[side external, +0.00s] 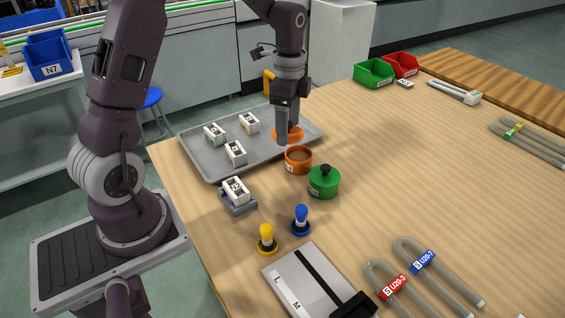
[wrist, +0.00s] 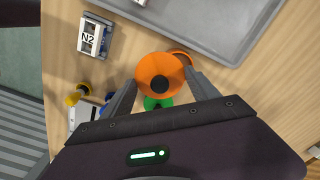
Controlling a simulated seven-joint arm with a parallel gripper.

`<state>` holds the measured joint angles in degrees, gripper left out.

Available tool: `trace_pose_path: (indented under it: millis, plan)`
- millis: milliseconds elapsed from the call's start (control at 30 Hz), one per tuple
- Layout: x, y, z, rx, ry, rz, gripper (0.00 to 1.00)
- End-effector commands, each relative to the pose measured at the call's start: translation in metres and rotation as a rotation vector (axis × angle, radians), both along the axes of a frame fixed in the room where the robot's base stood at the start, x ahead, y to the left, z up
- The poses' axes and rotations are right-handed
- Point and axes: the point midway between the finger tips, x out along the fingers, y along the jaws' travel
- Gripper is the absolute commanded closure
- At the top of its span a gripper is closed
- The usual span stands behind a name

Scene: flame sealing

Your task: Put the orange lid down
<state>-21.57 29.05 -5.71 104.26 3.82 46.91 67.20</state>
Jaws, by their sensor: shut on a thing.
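The orange lid (side external: 290,131) is round with a dark knob. My gripper (side external: 282,140) is shut on it and holds it near the front right edge of the grey tray (side external: 195,161). In the side external view I cannot tell whether the lid touches the tray. In the wrist view the lid (wrist: 160,68) sits between the two fingers of my gripper (wrist: 160,85). The open orange pot (side external: 298,161) stands on the table just in front of the tray. In the wrist view only its rim (wrist: 181,54) shows behind the lid.
A green lidded pot (side external: 324,183) stands beside the orange pot. Several white labelled blocks (side external: 235,153) stand on the tray, and another (side external: 236,190) is on a grey holder. Yellow (side external: 267,240) and blue (side external: 301,221) knobbed pieces stand in front. The table's right middle is clear.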

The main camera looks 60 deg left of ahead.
Motion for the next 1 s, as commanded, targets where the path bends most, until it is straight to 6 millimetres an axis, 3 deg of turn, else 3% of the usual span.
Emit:
trace_pose_path:
  millis: [100, 267, 400, 700, 1000]
  plan:
    - [-0.029, -0.003, -0.012, 0.0, 0.004, 0.231, 0.69]
    - [-0.048, -0.006, -0.033, -0.001, 0.005, 0.4, 0.69]
    - [-0.048, -0.007, -0.067, -0.001, 0.005, 0.408, 0.69]
    - [-0.047, -0.006, -0.117, 0.0, 0.002, 0.405, 0.69]
    - [-0.047, -0.006, -0.12, 0.0, -0.002, 0.404, 0.69]
